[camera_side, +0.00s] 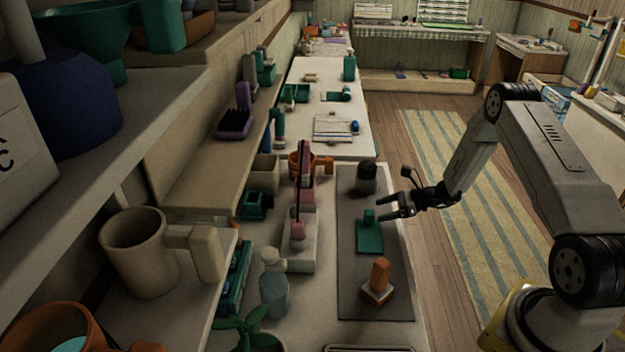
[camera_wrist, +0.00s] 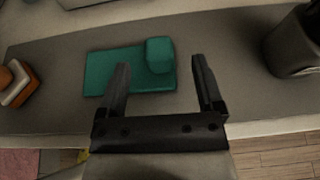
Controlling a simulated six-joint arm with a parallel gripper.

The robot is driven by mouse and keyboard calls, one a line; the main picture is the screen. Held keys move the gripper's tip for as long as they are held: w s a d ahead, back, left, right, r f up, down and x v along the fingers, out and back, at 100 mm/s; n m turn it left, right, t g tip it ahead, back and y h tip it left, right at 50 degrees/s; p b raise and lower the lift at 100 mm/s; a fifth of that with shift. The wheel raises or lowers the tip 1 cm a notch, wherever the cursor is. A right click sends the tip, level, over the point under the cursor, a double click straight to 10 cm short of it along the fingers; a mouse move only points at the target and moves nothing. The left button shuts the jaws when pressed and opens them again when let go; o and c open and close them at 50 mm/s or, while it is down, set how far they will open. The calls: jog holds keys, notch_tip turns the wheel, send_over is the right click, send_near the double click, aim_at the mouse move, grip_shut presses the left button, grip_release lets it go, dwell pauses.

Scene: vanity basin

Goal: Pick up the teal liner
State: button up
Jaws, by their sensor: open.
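The teal liner (camera_side: 370,238) lies on a dark grey mat (camera_side: 352,283), a flat plate with a raised block at one end. In the wrist view the liner (camera_wrist: 108,70) lies ahead of my gripper (camera_wrist: 160,66), and its raised block falls between the two fingers in the picture. In the side view my gripper (camera_side: 384,207) is open and empty, reaching in from the right near the block end of the liner. I cannot tell the exact height of the fingers above it.
A dark cylindrical container (camera_side: 366,178) stands on the mat behind the liner. An orange block on a pale base (camera_side: 379,277) stands in front of it. A pale stand (camera_side: 298,250) and a translucent bottle (camera_side: 273,285) are to the left. The mat between these is clear.

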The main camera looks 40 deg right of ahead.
aim_at(363, 222)
jog(key=shift+w+a+f, duration=0.2)
jog(key=shift+w+a, duration=0.15)
jog(key=shift+a, duration=0.05)
jog(key=shift+x, duration=2.55)
grip_shut()
